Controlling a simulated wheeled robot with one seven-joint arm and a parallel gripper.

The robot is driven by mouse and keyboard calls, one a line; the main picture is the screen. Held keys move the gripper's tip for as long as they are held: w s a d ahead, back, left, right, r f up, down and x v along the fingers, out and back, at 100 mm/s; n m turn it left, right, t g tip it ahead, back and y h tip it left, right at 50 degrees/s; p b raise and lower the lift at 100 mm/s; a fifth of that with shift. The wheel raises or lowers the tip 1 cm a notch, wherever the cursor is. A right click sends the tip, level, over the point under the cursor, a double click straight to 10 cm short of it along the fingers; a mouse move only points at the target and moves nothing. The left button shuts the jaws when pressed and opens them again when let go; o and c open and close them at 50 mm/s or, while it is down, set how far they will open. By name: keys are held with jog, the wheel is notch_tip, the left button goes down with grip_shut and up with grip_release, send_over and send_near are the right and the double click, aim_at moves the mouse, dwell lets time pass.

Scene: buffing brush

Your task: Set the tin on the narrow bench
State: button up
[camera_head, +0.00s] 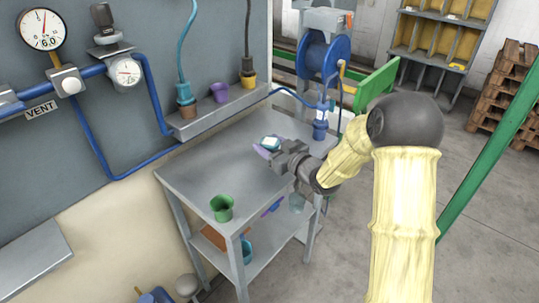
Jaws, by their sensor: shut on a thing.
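A small tin (270,142) with a pale top and teal edge is at my gripper (266,150), over the far part of the grey metal bench (200,170). My gripper is shut on the tin, with its jaws partly hiding it. I cannot tell whether the tin's base touches the bench top. My arm reaches in from the right.
A green cup (222,209) stands at the bench's front corner. A wall ledge behind holds a purple cup (219,93) and a yellow one (249,81). A blue container (320,131) is near the far right corner. The bench's middle is clear.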

jog(key=shift+f, duration=0.1)
notch_tip(320, 180, down, 3)
jog(key=shift+f, duration=0.15)
jog(key=shift+w+a+f, duration=0.15)
jog(key=shift+f, duration=0.05)
jog(key=shift+f, duration=0.15)
jog(key=o, duration=1)
